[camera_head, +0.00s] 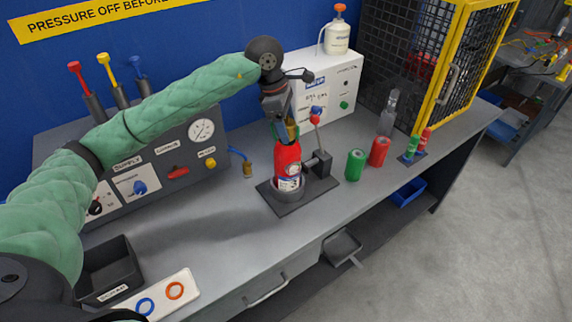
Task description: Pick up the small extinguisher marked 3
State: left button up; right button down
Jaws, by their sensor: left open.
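A small red extinguisher (287,155) with a white label stands upright in the round holder of a dark base plate (268,198) on the grey bench. The mark on its label is too small to read. My left gripper (291,131) points down at its top, with the open fingers around or just beside the neck. I cannot tell if they touch it. The gripper hides part of the extinguisher's top. My right gripper is not in view.
Green (355,164) and red (379,151) cylinders stand further right. A control panel (165,160) and white box (345,95) are behind.

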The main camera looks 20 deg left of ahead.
pick_arm(q)
jog(key=x, duration=0.3)
jog(key=shift+w+a, duration=0.1)
jog(key=shift+w, duration=0.15)
jog(key=shift+s+r, duration=0.15)
jog(key=shift+s, duration=0.05)
jog(key=c, duration=1.4)
grip_shut()
jog(key=shift+w+r, duration=0.1)
